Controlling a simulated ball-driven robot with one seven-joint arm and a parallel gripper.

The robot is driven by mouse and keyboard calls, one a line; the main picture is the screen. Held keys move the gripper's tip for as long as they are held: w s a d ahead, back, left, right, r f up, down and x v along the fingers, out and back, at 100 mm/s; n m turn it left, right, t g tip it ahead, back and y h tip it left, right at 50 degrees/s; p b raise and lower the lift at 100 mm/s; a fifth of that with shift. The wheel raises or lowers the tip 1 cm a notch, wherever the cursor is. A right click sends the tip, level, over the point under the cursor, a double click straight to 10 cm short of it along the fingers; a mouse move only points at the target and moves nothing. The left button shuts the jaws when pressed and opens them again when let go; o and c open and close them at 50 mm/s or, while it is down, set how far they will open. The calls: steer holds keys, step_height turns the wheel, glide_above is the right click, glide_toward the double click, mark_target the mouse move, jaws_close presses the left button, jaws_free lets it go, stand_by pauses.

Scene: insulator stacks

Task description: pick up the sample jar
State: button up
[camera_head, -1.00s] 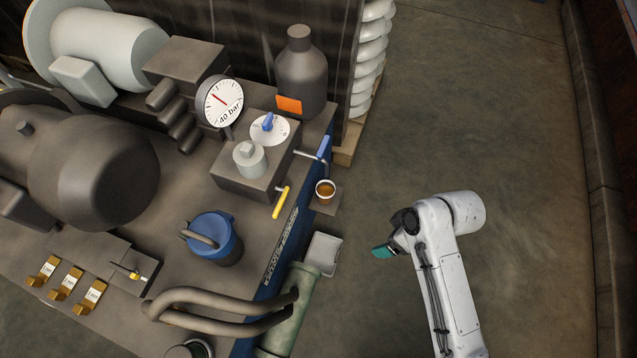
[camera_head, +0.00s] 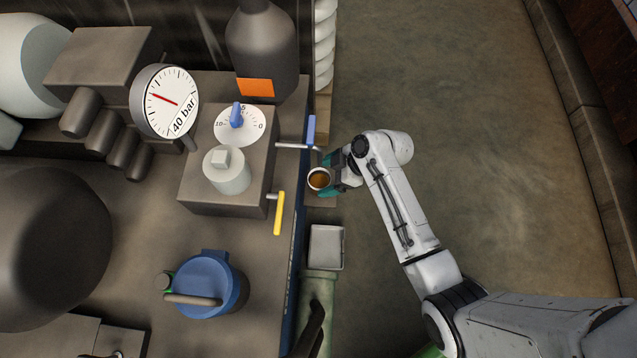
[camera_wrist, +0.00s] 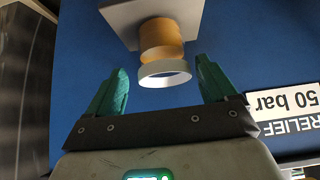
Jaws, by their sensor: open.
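The sample jar (camera_head: 319,179) is a small round cup with a pale rim and amber-brown contents. It stands on a small grey shelf (camera_head: 323,202) at the side of the machine, under a bent spout. In the wrist view the jar (camera_wrist: 163,50) shows an amber body and white rim, close to the shelf plate (camera_wrist: 125,22). My gripper (camera_head: 328,177) has teal fingers and is at the jar's right side. In the wrist view the open fingers (camera_wrist: 160,85) lie left and right of the jar's rim, with visible gaps.
A spout with a blue lever (camera_head: 310,132) is just above the jar. A yellow lever (camera_head: 279,213) sticks out to the left. A grey tray (camera_head: 327,247) is below. The floor to the right is clear.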

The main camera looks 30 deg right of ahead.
mark_target(315, 183)
steer(key=shift+b+x, duration=1.1)
steer(key=shift+x, duration=1.6)
steer(key=shift+s+a+r, duration=0.1)
steer(key=shift+a+r, duration=0.05)
steer(key=shift+c, duration=0.3)
steer(key=c, duration=1.1)
steer(key=shift+r+p, duration=0.4)
steer(key=shift+r, duration=0.5)
steer(key=s+d+p, duration=0.1)
steer(key=s+d, duration=0.7)
steer(key=d, duration=0.3)
steer(key=s+d, duration=0.7)
steer(key=d, duration=0.3)
steer(key=shift+s+d+r+p, duration=0.35)
steer(key=shift+s+d, duration=0.05)
